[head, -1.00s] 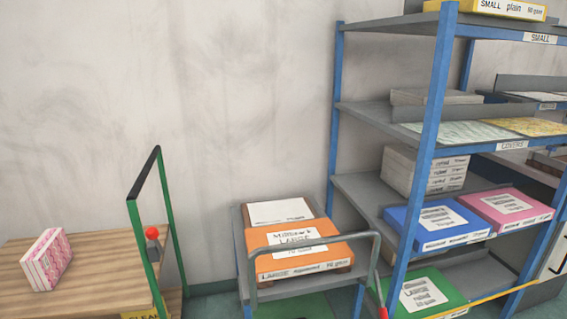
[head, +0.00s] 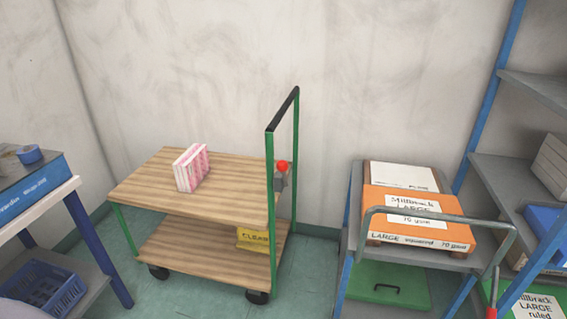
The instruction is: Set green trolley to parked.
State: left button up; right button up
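The green trolley (head: 130,192) stands against the wall in the middle of the head view. It has a wooden top deck, a wooden lower deck (head: 190,252), black castors and a green upright handle frame (head: 271,200) with a black grip bar at its right end. A red knob (head: 282,165) on a grey mount sits at the handle frame. A pink and white pack (head: 191,168) stands on the top deck. A yellow sign reading "CLEAN" or similar (head: 252,239) is at the lower deck. Neither of my grippers is in view.
A table with a blue box and a blue basket (head: 45,287) is at left. Floor in front of the green trolley is clear.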

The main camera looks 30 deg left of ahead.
aim_at(197, 235)
jog(key=u, duration=1.45)
jog(key=i+j, duration=0.15)
jog(key=i, duration=0.25)
